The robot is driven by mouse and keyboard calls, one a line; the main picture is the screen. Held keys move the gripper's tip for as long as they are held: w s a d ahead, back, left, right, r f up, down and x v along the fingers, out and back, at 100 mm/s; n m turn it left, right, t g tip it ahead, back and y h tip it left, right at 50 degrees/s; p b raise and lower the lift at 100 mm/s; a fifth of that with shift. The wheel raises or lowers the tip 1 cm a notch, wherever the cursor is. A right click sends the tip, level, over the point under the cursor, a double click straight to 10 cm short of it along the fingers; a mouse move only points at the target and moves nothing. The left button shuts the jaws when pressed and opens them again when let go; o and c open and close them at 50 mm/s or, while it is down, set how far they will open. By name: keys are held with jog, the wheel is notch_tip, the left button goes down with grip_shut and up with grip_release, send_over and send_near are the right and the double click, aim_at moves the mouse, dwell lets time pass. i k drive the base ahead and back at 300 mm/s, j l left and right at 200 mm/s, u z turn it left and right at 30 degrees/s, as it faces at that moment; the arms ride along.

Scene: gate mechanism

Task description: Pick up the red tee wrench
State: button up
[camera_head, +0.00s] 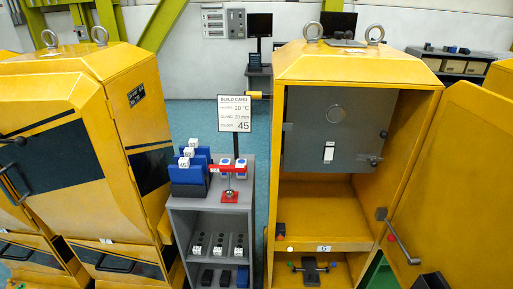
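A red tee-shaped tool (227,169), which looks like the red tee wrench, stands on the top of a small grey shelf unit (211,203). Its red crossbar lies roughly level, and a thin shaft seems to run down from it to a red square base (229,197). Whether the shaft sits in the base or only in front of it is too small to tell. My gripper is not in view.
Blue holders (189,177) with white blocks stand left of the wrench.

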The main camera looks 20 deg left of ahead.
aim_at(229, 193)
jog(key=u, duration=1.2)
